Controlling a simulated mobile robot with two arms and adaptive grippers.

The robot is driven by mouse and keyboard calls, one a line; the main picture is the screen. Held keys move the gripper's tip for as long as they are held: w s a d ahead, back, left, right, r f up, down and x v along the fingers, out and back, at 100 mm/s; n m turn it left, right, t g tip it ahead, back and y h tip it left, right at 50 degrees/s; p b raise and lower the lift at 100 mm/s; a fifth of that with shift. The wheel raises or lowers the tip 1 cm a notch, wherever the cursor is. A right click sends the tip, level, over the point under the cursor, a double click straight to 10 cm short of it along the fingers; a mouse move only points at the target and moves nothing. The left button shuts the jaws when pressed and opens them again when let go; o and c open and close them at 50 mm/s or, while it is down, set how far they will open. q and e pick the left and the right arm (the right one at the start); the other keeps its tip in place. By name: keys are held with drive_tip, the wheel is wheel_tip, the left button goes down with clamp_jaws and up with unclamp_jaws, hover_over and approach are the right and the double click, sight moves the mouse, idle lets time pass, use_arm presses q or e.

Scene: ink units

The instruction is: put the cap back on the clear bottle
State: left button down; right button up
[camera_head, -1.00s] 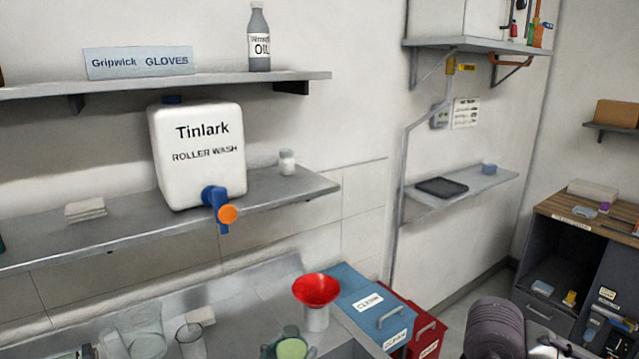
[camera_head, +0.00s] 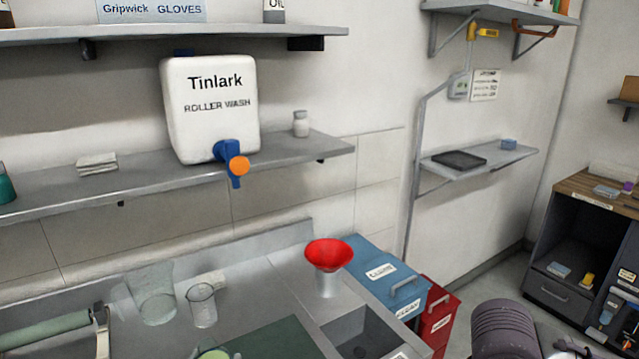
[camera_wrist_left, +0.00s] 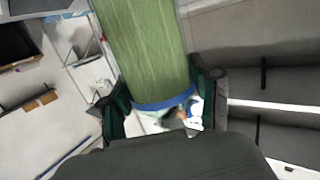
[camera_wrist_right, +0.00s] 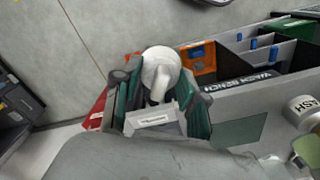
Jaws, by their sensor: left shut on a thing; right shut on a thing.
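My left gripper (camera_wrist_left: 163,98) is shut on a long green cylinder (camera_wrist_left: 145,45) with a blue band (camera_wrist_left: 164,103) at its near end. A green round top (camera_head: 213,354) at the bottom edge of the head view may be this same thing. My right gripper (camera_wrist_right: 158,98) is shut on a white rounded piece (camera_wrist_right: 161,65) with a short spout; a pale labelled part lies below it. I cannot tell whether either held thing is the clear bottle or its cap. A small clear jar with a white top (camera_head: 300,125) stands on the shelf.
The steel counter (camera_head: 255,300) holds a clear beaker (camera_head: 202,306), a larger clear vessel (camera_head: 153,298), a red funnel (camera_head: 329,254) and a green mat (camera_head: 270,343). A sink (camera_head: 360,330) lies at right. Blue (camera_head: 385,268) and red (camera_head: 437,310) bins stand beyond.

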use_arm(q)
drive_tip(key=shift+r, duration=0.1)
drive_tip(key=s+d+f+m+g+h, duration=0.2)
drive_tip(key=d+m+h, duration=0.6)
drive_tip(key=d, duration=0.6)
drive_tip(key=g+h, duration=0.1)
drive_tip(key=h, duration=0.1)
drive_tip(key=shift+g+h, duration=0.3)
drive_tip(key=shift+f, duration=0.1)
use_arm(e)
drive_tip(key=w+a+r+m, duration=0.1)
drive_tip(key=w+a+r, duration=0.1)
drive_tip(key=a+r, duration=0.3)
drive_tip(key=w+a+r+m, duration=0.1)
drive_tip(key=a+r, duration=0.4)
drive_tip(key=a, duration=0.6)
drive_tip(key=w+a+r+m, duration=0.1)
drive_tip(key=w+a+r, duration=0.2)
drive_tip(key=a+r, duration=0.2)
drive_tip(key=shift+a+r, duration=0.15)
drive_tip(key=shift+a, duration=0.6)
drive_tip(key=shift+a+r, duration=0.15)
drive_tip(key=shift+a, duration=0.55)
use_arm(q)
drive_tip(key=shift+d, duration=0.1)
